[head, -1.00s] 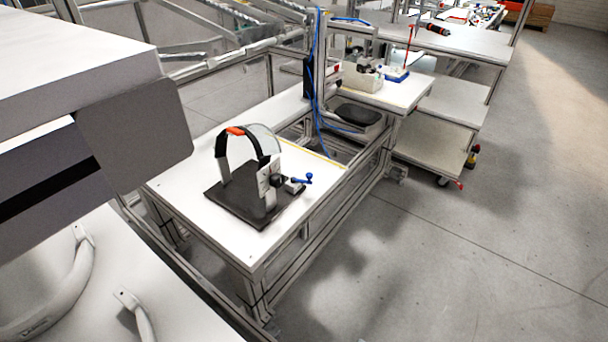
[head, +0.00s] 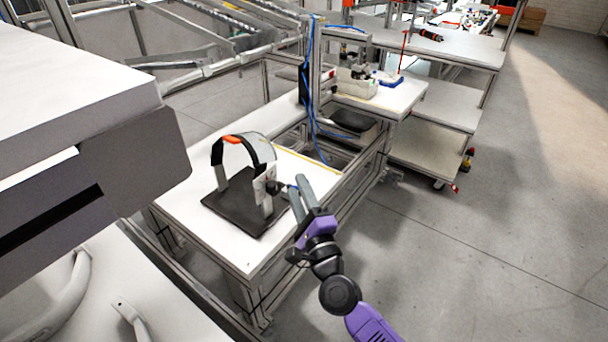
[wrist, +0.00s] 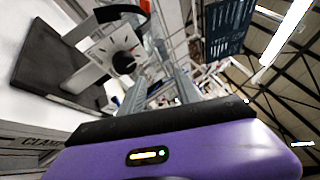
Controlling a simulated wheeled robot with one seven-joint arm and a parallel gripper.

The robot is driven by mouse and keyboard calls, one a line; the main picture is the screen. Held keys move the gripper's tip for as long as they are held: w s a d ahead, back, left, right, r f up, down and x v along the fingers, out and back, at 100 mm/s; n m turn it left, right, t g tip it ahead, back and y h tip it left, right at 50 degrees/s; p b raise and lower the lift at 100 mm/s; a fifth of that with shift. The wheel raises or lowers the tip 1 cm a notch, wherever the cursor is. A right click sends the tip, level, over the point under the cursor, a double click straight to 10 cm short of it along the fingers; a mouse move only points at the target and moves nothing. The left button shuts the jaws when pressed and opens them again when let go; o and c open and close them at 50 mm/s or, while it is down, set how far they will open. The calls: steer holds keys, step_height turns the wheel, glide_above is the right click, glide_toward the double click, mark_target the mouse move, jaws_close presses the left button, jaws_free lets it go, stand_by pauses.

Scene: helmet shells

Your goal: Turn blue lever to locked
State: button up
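The clamp fixture (head: 240,190) stands on a dark base plate (head: 232,212) on the white table, with a clear curved shell under a black strap with an orange patch. In the head view, my gripper (head: 297,184) has its two grey fingers apart at the fixture's right side, where the blue lever is; the fingers hide most of the lever. In the wrist view, a white dial plate (wrist: 112,48) with marks and a black hub (wrist: 124,62) shows left of my gripper (wrist: 153,78). I cannot clearly make out the lever between the fingers, nor any contact.
The white table (head: 180,205) holds the fixture near its front right edge. A blue cable (head: 311,100) hangs from the frame post behind. A side bench (head: 395,97) with small parts stands further back. The floor to the right is clear.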

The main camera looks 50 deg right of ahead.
steer(key=w+d+f+m+g, duration=0.1)
steer(key=d+f+m, duration=0.1)
steer(key=m, duration=0.3)
steer(key=w+d+f+m+g+h, duration=0.1)
steer(key=d+f+m+g, duration=0.1)
steer(key=m, duration=0.3)
steer(key=w+d+f+m+g, duration=0.1)
steer(key=d+f+m+g, duration=0.1)
steer(key=m, duration=0.3)
steer(key=shift+w+d+f+h, duration=0.15)
steer(key=shift+d+f+h, duration=0.25)
steer(key=shift+d+f, duration=0.35)
steer(key=shift+w+d+f+m, duration=0.15)
steer(key=shift+w+d+m, duration=0.4)
steer(key=shift+w+d, duration=0.85)
steer(key=shift+w+d+f+m, duration=0.1)
steer(key=shift+w+d+m, duration=0.45)
steer(key=shift+w+d, duration=0.75)
jaws_close()
